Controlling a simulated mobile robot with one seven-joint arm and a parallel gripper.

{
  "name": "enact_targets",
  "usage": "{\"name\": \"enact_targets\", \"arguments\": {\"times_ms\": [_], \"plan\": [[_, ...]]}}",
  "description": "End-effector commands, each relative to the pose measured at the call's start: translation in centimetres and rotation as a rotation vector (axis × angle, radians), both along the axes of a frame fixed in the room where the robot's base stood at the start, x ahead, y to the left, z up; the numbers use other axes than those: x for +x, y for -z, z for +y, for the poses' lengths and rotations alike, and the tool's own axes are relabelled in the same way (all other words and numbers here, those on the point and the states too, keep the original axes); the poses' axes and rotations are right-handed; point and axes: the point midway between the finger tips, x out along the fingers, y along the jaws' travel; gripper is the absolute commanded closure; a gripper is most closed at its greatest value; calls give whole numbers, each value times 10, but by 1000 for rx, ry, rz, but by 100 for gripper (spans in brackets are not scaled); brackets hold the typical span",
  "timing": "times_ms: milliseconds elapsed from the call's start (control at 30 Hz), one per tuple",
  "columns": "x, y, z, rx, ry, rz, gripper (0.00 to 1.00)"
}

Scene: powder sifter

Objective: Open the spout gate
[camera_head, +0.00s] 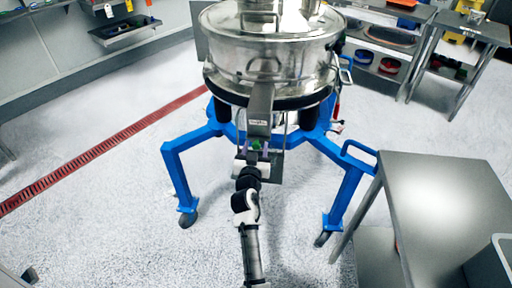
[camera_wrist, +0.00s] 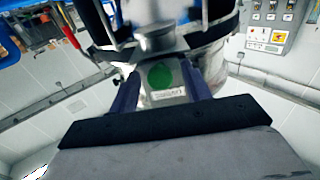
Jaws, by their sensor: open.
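The powder sifter (camera_head: 268,62) is a round steel drum on a blue wheeled frame. Its steel spout (camera_head: 260,105) slopes down at the front. At the spout's lower end is a grey plate (camera_wrist: 165,97) with a green round mark (camera_wrist: 161,76) and a small printed label. The green mark also shows in the head view (camera_head: 256,146). My gripper (camera_head: 258,150) is at this lower end. In the wrist view my gripper (camera_wrist: 162,82) is open, its two purple-dark fingers on either side of the plate. Whether either finger touches it I cannot tell.
The blue frame legs (camera_head: 177,175) stand left and right of my arm. A steel table (camera_head: 440,190) is at the right, near the frame. Steel shelves (camera_head: 385,45) are at the back right. A red floor drain (camera_head: 100,148) runs along the left. The floor at left is clear.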

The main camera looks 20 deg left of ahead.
Motion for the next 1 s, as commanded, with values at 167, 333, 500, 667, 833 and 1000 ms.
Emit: {"name": "enact_targets", "arguments": {"times_ms": [167, 333, 500, 667, 833, 1000], "plan": [[0, 0, 0, 0, 0, 0, 69], [0, 0, 0, 0, 0, 0, 91], [0, 0, 0, 0, 0, 0, 100], [-7, 2, -2, 0, -1, 0, 100], [-33, 4, -7, -1, -1, 0, 100], [-47, 1, -10, -1, -1, 1, 100]]}}
